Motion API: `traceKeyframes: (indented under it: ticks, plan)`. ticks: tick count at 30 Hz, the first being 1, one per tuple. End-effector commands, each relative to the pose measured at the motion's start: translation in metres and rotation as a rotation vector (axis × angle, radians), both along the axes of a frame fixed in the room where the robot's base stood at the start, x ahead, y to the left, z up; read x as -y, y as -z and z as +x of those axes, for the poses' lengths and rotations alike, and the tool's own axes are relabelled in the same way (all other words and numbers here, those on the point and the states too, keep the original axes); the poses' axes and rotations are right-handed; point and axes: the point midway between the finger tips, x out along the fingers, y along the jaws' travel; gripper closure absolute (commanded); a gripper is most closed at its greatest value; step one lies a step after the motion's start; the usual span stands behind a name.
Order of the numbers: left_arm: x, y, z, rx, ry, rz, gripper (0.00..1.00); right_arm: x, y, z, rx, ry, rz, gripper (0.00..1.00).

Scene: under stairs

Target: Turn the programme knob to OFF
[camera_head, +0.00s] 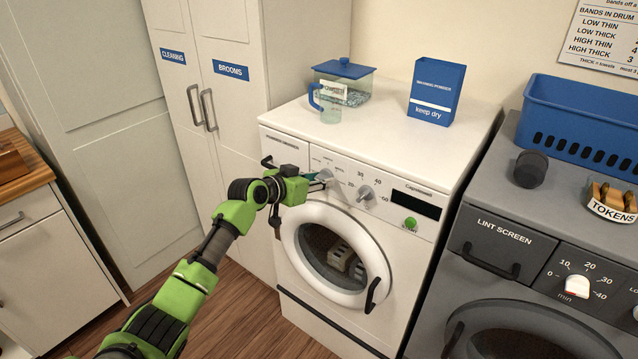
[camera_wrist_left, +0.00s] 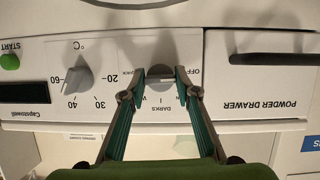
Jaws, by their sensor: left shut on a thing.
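The programme knob (camera_head: 326,174) is a grey dial at the left of the white washing machine's (camera_head: 420,165) control panel. In the left wrist view, which shows the panel upside down, the knob (camera_wrist_left: 160,76) sits between the two fingertips of my left gripper (camera_wrist_left: 161,84). The OFF label (camera_wrist_left: 195,71) is just right of the knob there, and DARKS is below it. I cannot tell for sure where the knob points. In the head view my left gripper (camera_head: 316,183) reaches the panel from the left and is shut on the knob. My right gripper is not in view.
A temperature knob (camera_head: 366,192) and a green START button (camera_head: 410,223) are on the same panel. The powder drawer (camera_wrist_left: 265,75) is beside the programme knob. The round door (camera_head: 335,254) is below. A clear jug (camera_head: 330,105) and a blue box (camera_head: 437,92) stand on top.

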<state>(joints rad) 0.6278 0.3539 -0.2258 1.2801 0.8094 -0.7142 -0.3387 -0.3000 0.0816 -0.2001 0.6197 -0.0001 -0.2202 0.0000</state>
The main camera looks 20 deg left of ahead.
Motion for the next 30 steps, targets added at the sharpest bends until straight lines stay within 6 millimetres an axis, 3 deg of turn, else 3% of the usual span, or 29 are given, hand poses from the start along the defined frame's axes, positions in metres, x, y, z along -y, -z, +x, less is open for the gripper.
traceKeyframes:
  ticks: [9,25,26,27,30]
  plan:
    - [-0.0007,0.0017,0.0002,-0.042,0.000,-0.113,0.92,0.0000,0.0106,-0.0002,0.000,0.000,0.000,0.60]
    - [-0.0005,0.0010,0.0001,-0.051,-0.001,-0.134,0.92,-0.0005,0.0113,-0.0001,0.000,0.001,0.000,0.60]
    - [-0.0005,0.0010,0.0001,-0.051,-0.001,-0.134,0.66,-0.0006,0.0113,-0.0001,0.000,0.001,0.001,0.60]
    - [-0.0004,0.0010,0.0001,-0.051,-0.001,-0.134,0.56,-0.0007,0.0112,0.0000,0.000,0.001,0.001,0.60]
    - [-0.0005,0.0009,0.0002,-0.050,-0.001,-0.134,0.54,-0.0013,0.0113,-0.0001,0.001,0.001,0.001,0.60]
